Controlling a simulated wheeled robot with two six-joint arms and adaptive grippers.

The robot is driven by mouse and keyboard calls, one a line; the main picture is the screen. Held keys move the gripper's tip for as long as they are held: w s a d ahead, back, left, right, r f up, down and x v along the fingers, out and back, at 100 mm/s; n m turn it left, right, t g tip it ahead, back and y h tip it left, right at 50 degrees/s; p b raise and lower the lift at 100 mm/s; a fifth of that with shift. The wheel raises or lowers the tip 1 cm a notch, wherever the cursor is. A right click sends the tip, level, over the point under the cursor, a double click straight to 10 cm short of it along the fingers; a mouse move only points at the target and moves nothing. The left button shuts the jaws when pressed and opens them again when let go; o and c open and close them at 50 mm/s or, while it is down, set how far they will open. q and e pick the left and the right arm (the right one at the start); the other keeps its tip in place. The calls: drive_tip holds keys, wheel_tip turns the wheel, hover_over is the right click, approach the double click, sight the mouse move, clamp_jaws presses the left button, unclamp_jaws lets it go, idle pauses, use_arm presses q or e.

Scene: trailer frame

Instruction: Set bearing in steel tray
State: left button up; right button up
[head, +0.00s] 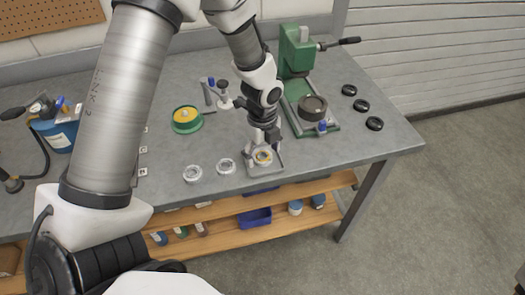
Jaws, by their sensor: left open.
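My left gripper (263,149) is open and points down over a small grey metal tray (266,173) near the front edge of the workbench. Two silvery ring-shaped parts, one nearer (226,167) and one farther left (193,174), lie on the bench left of the tray. My right gripper is not in view.
A green press (296,55) stands behind and right of the tray. Several black rings (362,105) lie at the bench's right. A green-and-yellow round container (187,119) and a small stand (223,95) are behind left. The bench's front right is clear.

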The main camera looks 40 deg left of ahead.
use_arm(q)
wheel_tip(320, 180, up, 12)
idle(0.4)
drive_tip(key=shift+r, duration=0.1)
